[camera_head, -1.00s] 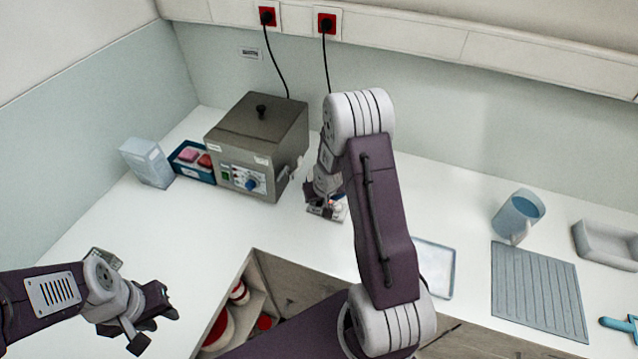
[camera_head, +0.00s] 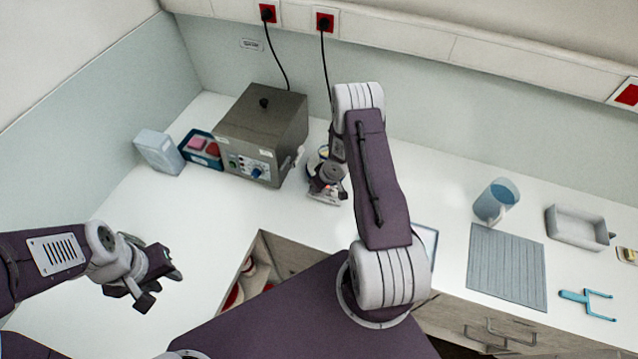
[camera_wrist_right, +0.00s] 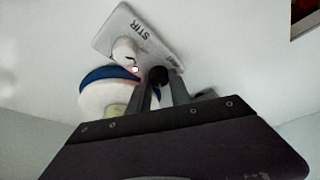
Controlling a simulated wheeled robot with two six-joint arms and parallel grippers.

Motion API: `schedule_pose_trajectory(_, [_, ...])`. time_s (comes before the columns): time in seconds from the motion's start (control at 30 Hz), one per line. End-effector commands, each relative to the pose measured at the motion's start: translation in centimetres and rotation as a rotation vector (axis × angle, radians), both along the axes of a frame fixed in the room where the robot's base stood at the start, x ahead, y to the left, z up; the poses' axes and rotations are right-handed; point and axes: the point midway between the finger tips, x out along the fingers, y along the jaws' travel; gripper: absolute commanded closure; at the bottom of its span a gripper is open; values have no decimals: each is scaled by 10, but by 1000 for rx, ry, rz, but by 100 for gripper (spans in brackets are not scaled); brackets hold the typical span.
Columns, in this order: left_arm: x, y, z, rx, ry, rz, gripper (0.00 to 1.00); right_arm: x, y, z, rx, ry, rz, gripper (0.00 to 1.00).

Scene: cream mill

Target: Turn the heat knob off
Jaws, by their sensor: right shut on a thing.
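A small pale stirrer (camera_wrist_right: 118,38) with the word STIR on its front panel fills the upper middle of the right wrist view. A dark knob (camera_wrist_right: 158,72) sits on that panel under a second, partly hidden label. My right gripper (camera_wrist_right: 160,86) is shut on this dark knob. A white knob (camera_wrist_right: 124,50) is just left of it, with a small lit indicator close by. In the head view the stirrer (camera_head: 326,197) is mostly hidden by my right wrist. My left gripper (camera_head: 160,287) is open and empty over the counter's front left.
A steel bath (camera_head: 262,125) with a blue knob stands left of the stirrer, beside a blue tray (camera_head: 184,150) and a pale box (camera_head: 158,152). A blue mug (camera_head: 494,203), ribbed mat (camera_head: 507,267) and white tray (camera_head: 578,228) are at right. The front left counter is clear.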

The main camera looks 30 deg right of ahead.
Motion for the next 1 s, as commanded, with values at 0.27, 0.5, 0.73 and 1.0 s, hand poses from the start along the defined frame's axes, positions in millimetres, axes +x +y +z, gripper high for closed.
schedule_pose_trajectory(0.27, [0,0,0,0,0,0,67,1,0,1,0,-4,-1,62])
schedule_pose_trajectory(0.5, [0,0,0,0,0,0,67,1,0,1,-1,-2,-2,54])
schedule_pose_trajectory(0.73, [0,0,0,0,0,0,67,1,0,0,0,-1,-1,54])
schedule_pose_trajectory(1.0, [0,0,-23,0,0,0,67,2,0,-7,-2,-2,-59,54])
